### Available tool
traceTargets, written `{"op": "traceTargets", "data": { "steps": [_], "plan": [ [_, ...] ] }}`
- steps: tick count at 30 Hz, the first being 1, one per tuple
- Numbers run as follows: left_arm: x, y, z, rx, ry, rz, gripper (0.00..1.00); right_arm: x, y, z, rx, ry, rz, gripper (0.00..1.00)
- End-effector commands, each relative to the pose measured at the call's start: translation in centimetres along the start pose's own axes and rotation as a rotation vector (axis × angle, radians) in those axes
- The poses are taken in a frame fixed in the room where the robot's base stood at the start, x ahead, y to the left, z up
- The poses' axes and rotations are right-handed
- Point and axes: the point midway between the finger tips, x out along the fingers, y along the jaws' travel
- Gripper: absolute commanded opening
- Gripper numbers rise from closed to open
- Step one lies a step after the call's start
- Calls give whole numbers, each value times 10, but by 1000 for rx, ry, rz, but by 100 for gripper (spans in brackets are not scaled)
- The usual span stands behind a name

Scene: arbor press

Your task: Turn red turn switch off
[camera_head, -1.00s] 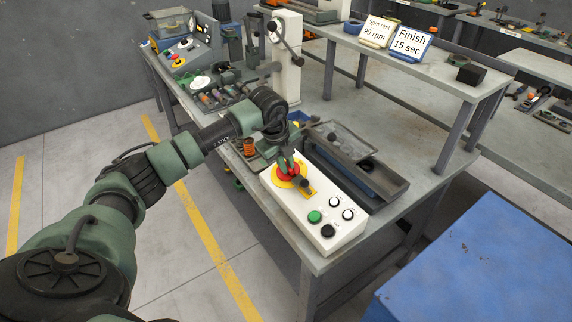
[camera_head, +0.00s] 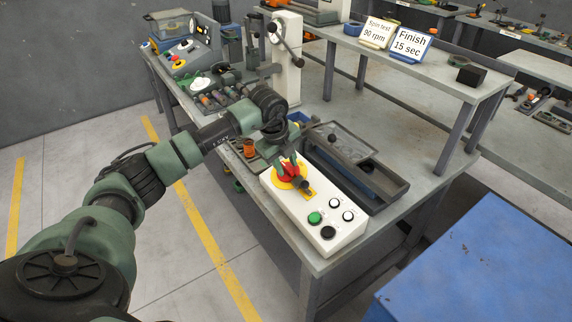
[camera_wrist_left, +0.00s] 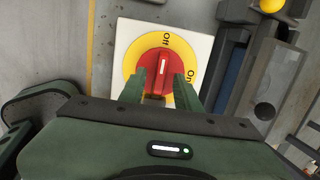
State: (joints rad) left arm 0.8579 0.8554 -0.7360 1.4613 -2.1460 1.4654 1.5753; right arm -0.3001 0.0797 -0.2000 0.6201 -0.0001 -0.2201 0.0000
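The red turn switch (camera_head: 290,171) sits on a round yellow plate at the far end of a white control box (camera_head: 335,238). In the left wrist view the red knob (camera_wrist_left: 154,70) has a white mark pointing up, roughly towards the "Off" label; "On" is further right. My left gripper (camera_head: 289,163) is at the switch. Its fingers (camera_wrist_left: 160,92) are spread apart, one on each side of the knob's near part; I cannot tell whether they touch it. My right gripper is not in view.
The box also carries a green button (camera_head: 314,218), a black button (camera_head: 327,232) and two white ones. A grey tray (camera_head: 365,180) lies right beside it. A press (camera_head: 287,60) stands behind. A blue surface (camera_head: 490,260) is at lower right.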

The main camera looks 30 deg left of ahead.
Motion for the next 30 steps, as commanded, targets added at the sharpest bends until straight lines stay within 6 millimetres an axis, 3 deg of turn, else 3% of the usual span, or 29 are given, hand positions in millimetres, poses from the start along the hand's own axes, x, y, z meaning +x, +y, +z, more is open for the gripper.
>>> {"op": "traceTargets", "data": {
  "steps": [13,30],
  "plan": [
    [-66,-1,1,-1,-3,-5,33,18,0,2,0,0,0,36],
    [-73,0,1,-1,-2,-2,33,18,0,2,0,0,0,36]
  ]
}}
